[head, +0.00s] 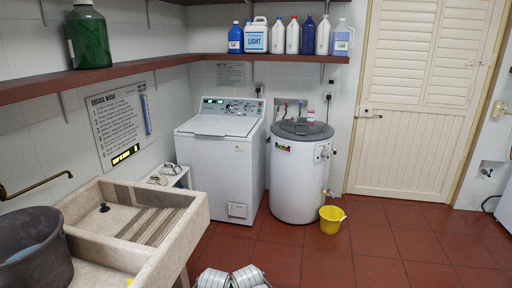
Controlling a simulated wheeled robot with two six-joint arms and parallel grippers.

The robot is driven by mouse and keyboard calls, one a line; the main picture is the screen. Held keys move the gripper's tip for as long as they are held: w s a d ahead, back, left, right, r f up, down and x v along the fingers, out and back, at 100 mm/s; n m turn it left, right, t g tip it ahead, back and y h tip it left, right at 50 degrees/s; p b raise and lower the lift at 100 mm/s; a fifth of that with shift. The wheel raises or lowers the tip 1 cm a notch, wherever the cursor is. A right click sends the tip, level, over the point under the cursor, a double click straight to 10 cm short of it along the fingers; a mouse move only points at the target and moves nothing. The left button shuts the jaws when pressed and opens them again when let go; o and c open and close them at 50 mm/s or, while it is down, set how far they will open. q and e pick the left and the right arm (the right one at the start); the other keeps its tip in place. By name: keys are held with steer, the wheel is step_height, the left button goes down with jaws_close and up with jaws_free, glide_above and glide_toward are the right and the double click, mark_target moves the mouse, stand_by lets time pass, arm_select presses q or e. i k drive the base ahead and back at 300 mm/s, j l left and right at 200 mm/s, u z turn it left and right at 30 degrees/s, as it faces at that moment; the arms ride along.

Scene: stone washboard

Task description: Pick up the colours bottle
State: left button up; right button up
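Several bottles and jugs stand on the upper dark red shelf (290,58) at the back. Neither gripper is in view; only grey-white parts that look like my arms show at the bottom edge.
A washing machine (222,155) and a round white tub (299,180) stand below the shelf. A yellow bucket (331,219) is on the floor. A stone sink (190,220) with a dark bucket (35,255) fills the left. The red tiled floor at right is clear.

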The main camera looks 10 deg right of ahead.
mark_target(311, 110)
steer(key=i+l+z, duration=0.3)
steer(key=i, duration=0.55)
steer(key=i+z, duration=0.3)
steer(key=i, duration=1.5)
steer(key=i+u, duration=0.1)
steer(key=i, duration=0.8)
steer(key=i+l+u, duration=0.2)
steer(key=i, duration=0.2)
steer(key=i+u, duration=0.2)
steer(key=i, duration=0.2)
